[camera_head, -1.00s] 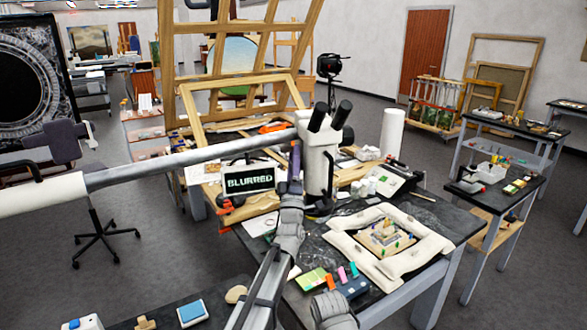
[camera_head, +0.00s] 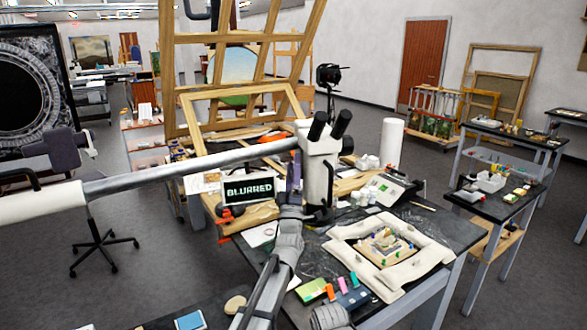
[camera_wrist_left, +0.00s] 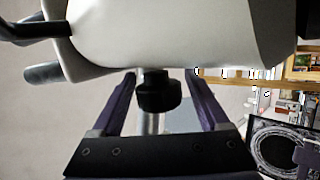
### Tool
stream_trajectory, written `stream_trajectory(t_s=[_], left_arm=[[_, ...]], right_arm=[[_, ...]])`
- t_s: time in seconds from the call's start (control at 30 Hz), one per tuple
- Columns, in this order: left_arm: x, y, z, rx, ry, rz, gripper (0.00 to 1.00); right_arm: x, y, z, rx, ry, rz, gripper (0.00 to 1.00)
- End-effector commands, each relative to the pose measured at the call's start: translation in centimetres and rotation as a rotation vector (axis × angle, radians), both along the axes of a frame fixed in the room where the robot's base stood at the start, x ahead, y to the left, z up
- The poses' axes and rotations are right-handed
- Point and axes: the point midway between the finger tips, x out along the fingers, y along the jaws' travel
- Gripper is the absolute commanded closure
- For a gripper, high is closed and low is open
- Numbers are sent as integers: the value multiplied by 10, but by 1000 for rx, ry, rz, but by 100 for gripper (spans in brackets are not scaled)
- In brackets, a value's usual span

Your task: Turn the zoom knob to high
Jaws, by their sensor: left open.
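The white microscope (camera_head: 320,165) with black eyepieces stands on the dark table, held on a long grey boom. A black knob (camera_wrist_left: 158,95) sticks out under its white body in the left wrist view. My left gripper (camera_wrist_left: 160,80) is open, with its purple fingers on either side of the knob. I cannot tell whether either finger touches it. In the head view my left gripper (camera_head: 294,178) is at the left side of the microscope, where the knob is hidden. A small screen (camera_head: 249,191) beside it reads "BLURRED". My right gripper is not in view.
A gilt fragment (camera_head: 384,246) lies within white padded cushions (camera_head: 432,262) on the dark table. A white cylinder (camera_head: 391,143) and a wooden easel (camera_head: 240,80) stand behind.

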Motion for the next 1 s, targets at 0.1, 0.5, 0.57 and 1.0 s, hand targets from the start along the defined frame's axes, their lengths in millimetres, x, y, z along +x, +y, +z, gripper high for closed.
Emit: stream_trajectory(t_s=[0.1,0.5,0.57,1.0], left_arm=[[-7,0,-8,0,0,0,22],[-48,0,-51,1,0,-1,22],[-52,-1,-54,-1,0,-1,22],[-53,0,-54,0,13,2,21]], right_arm=[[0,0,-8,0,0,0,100],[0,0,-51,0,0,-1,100],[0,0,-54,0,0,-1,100],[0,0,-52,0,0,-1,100]])
